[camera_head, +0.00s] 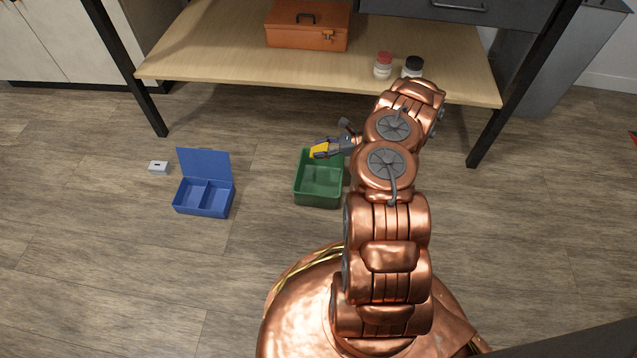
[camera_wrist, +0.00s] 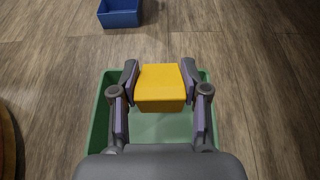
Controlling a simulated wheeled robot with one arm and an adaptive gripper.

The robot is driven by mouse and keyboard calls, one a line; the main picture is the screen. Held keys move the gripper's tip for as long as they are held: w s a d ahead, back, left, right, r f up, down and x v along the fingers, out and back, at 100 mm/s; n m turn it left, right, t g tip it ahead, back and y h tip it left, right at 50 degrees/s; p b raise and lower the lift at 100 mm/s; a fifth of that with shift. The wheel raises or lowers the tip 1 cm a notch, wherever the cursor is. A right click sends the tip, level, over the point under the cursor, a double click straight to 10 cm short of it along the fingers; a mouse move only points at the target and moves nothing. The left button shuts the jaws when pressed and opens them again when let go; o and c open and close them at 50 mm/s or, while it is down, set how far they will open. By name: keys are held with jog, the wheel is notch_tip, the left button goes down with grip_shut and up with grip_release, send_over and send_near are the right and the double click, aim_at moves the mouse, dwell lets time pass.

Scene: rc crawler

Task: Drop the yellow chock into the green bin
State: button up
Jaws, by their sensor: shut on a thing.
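The yellow chock (camera_head: 320,151) is held between the fingers of my gripper (camera_head: 324,148). In the wrist view, the chock (camera_wrist: 161,86) sits between both fingertips of my gripper (camera_wrist: 160,88), which is shut on it. The green bin (camera_head: 320,199) stands open on the floor. In the wrist view the bin (camera_wrist: 97,128) lies below the chock and the fingers. The part of the bin I can see inside is empty; my gripper hides some of it.
An open blue box (camera_head: 204,198) with two compartments stands on the floor left of the bin. A small light grey block (camera_head: 158,168) lies beside it. A wooden shelf (camera_head: 210,60) behind holds an orange toolbox (camera_head: 307,35) and two jars (camera_head: 383,66). Floor around the bin is clear.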

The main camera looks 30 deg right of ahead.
jog(key=shift+f+b, duration=0.5)
jog(key=shift+f, duration=1.1)
jog(key=o, duration=1.3)
jog(key=shift+d, duration=0.1)
jog(key=v, duration=1.1)
jog(key=shift+s+d+r, duration=0.15)
jog(key=shift+s+d, duration=0.1)
jog(key=shift+d, duration=0.05)
